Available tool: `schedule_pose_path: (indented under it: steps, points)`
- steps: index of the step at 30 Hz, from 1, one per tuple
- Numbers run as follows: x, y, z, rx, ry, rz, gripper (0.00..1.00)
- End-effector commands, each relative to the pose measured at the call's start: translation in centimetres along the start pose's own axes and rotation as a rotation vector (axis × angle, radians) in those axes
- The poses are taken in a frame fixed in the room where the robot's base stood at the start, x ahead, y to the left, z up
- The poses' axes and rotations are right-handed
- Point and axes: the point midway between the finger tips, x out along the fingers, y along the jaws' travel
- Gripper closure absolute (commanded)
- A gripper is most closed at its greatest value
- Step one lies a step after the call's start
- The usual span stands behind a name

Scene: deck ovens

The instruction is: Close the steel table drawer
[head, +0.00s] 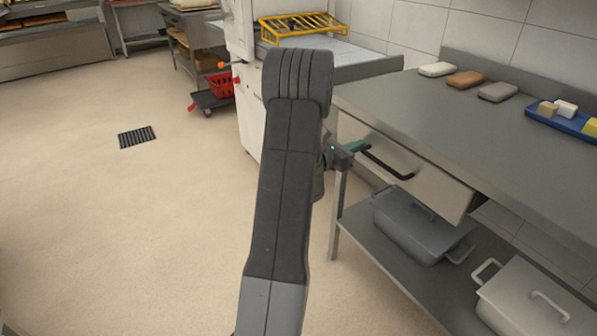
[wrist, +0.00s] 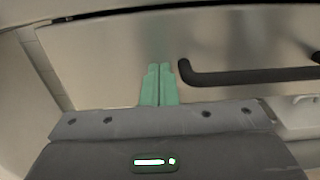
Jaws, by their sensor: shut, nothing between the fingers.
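The steel table (head: 445,115) stands at the right in the head view. Its drawer (head: 430,183) sticks out from under the tabletop, partly open, with a dark bar handle (head: 388,164) on its front. My gripper (head: 358,147) is at the left part of the drawer front, beside the handle's left end. In the wrist view, my gripper's green fingers (wrist: 159,84) are together and empty, pointing at the drawer front (wrist: 110,70). The handle (wrist: 245,76) lies just to their right. I cannot tell whether the fingertips touch the front.
A lidded grey pan (head: 415,225) and a lighter pan (head: 535,300) stand on the lower shelf (head: 375,245). Soap-like blocks (head: 466,79) and a blue tray (head: 540,117) lie on the tabletop. The floor at the left is clear around a drain grate (head: 137,137).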

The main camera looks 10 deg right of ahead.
Motion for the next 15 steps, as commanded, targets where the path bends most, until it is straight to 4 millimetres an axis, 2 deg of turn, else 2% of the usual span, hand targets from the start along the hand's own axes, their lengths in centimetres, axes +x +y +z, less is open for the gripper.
schedule_pose_path:
  steps: [1, 6, 15]
  points:
    - [1.0, -0.1, -0.1, 0.002, -0.001, -0.003, 1.0]
    - [3.2, 0.0, -0.1, 0.0, 0.0, -0.001, 1.0]
    - [4.7, 0.0, 0.0, 0.001, 0.0, -0.001, 1.0]
